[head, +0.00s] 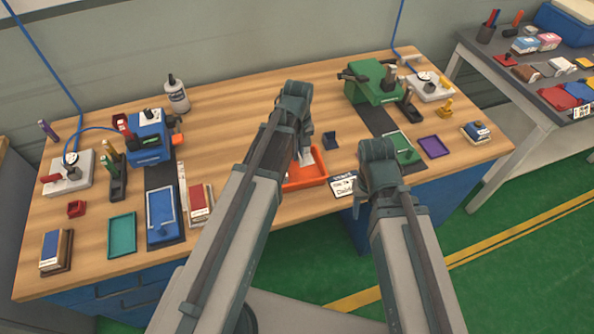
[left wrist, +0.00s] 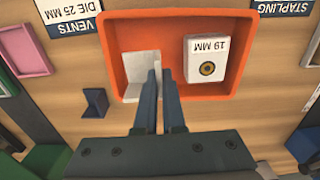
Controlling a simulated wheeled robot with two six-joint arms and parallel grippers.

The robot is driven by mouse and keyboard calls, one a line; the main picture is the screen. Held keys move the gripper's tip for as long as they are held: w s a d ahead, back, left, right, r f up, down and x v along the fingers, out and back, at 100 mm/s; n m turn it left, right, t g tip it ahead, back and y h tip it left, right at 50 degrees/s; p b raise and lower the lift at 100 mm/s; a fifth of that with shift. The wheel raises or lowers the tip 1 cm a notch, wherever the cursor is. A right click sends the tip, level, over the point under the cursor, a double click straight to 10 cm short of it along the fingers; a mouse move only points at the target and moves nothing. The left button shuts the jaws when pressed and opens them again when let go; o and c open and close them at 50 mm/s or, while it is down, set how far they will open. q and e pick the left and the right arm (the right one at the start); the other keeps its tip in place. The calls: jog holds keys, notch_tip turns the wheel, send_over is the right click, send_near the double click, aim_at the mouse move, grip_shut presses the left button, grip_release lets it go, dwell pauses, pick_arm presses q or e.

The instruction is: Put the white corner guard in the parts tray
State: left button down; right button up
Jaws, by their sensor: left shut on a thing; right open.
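The white corner guard (left wrist: 142,66) is an L-shaped piece. In the left wrist view my left gripper (left wrist: 158,80) is shut on it, with both fingers at its upright side. It is over the near left part of the orange tray (left wrist: 112,50); whether it touches the tray floor is unclear. In the head view the orange tray (head: 310,183) shows partly behind my left arm, with my left gripper (head: 306,142) above it. My right gripper (head: 378,150) is open to the right of the tray, its fingers mostly hidden.
A white box marked 19 MM (left wrist: 213,62) sits in the tray's right part. A dark blue corner piece (left wrist: 95,102) stands outside the tray, also seen in the head view (head: 330,140). A green machine (head: 374,82) stands behind.

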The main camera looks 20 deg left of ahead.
aim_at(298, 172)
pick_arm(q)
notch_tip(298, 172, down, 2)
jog(key=shift+b, duration=0.4)
pick_arm(e)
notch_tip(298, 172, down, 2)
pick_arm(q)
jog(key=shift+f, duration=0.1)
notch_tip(298, 172, down, 4)
jog(key=b, duration=0.3)
jog(key=shift+r+b, duration=0.25)
jog(key=shift+b, duration=0.1)
pick_arm(e)
notch_tip(298, 172, down, 4)
jog(key=shift+r, duration=0.15)
pick_arm(q)
jog(key=shift+f, duration=0.15)
jog(key=c, duration=1)
grip_release()
